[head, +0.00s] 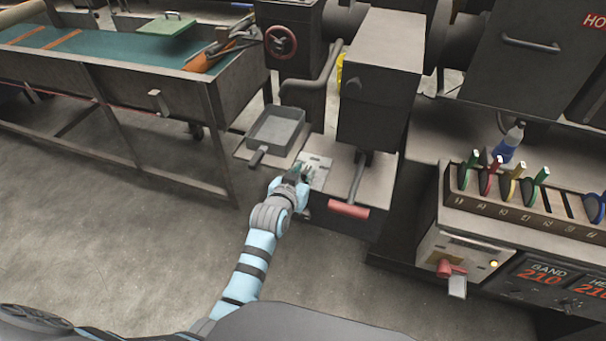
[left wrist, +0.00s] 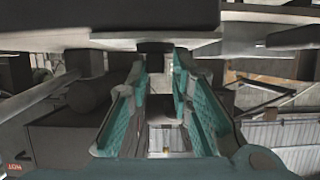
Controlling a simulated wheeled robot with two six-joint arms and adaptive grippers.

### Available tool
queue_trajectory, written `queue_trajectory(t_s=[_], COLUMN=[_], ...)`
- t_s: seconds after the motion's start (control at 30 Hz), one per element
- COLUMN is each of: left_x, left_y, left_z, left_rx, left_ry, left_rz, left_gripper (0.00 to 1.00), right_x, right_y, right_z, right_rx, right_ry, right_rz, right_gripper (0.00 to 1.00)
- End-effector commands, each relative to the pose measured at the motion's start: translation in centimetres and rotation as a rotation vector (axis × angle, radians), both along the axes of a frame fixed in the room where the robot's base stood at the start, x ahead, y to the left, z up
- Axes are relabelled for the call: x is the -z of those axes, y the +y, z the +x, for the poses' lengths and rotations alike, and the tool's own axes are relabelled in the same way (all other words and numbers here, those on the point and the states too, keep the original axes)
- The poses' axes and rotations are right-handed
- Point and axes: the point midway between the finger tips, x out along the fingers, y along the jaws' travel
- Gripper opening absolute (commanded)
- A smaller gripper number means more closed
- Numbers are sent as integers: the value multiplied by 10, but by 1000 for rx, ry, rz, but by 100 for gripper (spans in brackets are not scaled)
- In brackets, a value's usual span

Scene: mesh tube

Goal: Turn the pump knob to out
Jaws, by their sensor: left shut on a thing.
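My left gripper (head: 298,174) reaches a light plate (head: 316,172) with small dark markings on the bench beside the grey machine. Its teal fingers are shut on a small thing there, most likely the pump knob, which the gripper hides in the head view. In the left wrist view my left gripper (left wrist: 158,60) has a dark piece (left wrist: 154,47) between its fingertips. The way the knob points and the markings are too small to read. My right gripper is not in view.
A grey pan (head: 275,130) lies just left of the plate. A red-handled lever (head: 349,209) stands close on the right. A rack (head: 520,208) of coloured paddles and a red knob (head: 450,268) are further right. A trough (head: 110,90) stands at left; floor is free in front.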

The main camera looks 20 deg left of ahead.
Motion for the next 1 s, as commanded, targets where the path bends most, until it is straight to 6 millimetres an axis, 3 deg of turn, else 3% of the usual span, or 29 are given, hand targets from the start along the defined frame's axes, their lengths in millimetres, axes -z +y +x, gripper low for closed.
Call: queue_trajectory(t_s=[0.27, 0.57, 0.77, 1.0], left_x=[1, 4, 9, 12], left_y=[-3, 1, 6, 11], left_z=[0, 1, 3, 5], left_rx=[29, 182, 353, 568], left_ry=[5, 5, 2, 1], left_rz=[-10, -5, -2, -1], left_gripper=[0, 0, 0, 0], right_x=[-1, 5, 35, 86], right_y=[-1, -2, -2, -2], right_z=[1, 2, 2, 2], right_rx=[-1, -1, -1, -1], right_ry=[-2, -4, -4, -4], right_rz=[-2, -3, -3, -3], right_gripper=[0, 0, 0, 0])
